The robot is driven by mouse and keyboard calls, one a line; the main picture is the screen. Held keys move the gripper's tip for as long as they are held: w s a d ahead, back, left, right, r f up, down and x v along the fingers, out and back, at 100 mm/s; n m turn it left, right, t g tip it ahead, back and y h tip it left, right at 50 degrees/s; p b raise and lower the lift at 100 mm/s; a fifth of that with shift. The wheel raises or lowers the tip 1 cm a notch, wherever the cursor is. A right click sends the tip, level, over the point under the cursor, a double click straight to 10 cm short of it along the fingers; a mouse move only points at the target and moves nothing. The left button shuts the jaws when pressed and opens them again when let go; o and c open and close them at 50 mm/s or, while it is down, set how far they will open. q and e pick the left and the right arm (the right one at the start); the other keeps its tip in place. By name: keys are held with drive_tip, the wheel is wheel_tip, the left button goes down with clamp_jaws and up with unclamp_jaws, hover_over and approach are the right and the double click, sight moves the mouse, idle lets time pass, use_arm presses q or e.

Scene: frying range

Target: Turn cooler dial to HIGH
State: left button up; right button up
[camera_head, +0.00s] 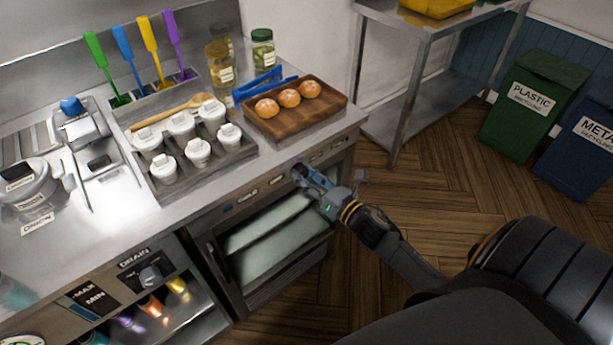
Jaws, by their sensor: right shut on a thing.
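The cooler (275,240) is built under the steel counter, with a glazed front and a control strip along its top edge. My right gripper (300,175) reaches in from the lower right and meets this strip near its right part. It is shut on the cooler dial, which the fingers hide almost fully. The dial's setting cannot be read. Small labels (248,195) show on the strip to the left of the gripper, too small to read surely. My left gripper is not in view.
On the counter above stand a wooden tray (338,104) with buns and a rack of white-lidded containers (199,152). A drain knob (150,275) is at lower left. A steel table (425,38) and recycling bins (525,105) stand right, with open wooden floor between.

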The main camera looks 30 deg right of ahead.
drive_tip(key=m, duration=0.3)
drive_tip(key=shift+m, duration=0.4)
drive_tip(key=m, duration=0.3)
drive_tip(key=shift+m+t, duration=0.3)
drive_tip(key=shift+m, duration=0.1)
drive_tip(key=m, duration=0.3)
drive_tip(key=shift+m, duration=0.4)
drive_tip(key=m+h+p, duration=0.1)
drive_tip(key=m, duration=0.2)
drive_tip(key=shift+f, duration=0.1)
drive_tip(key=m+p, duration=0.2)
drive_tip(key=m, duration=0.5)
drive_tip(key=shift+h, duration=0.4)
drive_tip(key=m+p, duration=0.1)
drive_tip(key=m, duration=0.2)
drive_tip(key=shift+a+m+h, duration=0.1)
drive_tip(key=shift+m+h, duration=0.2)
drive_tip(key=shift+f+m+p, duration=0.1)
drive_tip(key=shift+m+p, duration=0.6)
drive_tip(key=shift+m, duration=0.7)
drive_tip(key=o, duration=1.2)
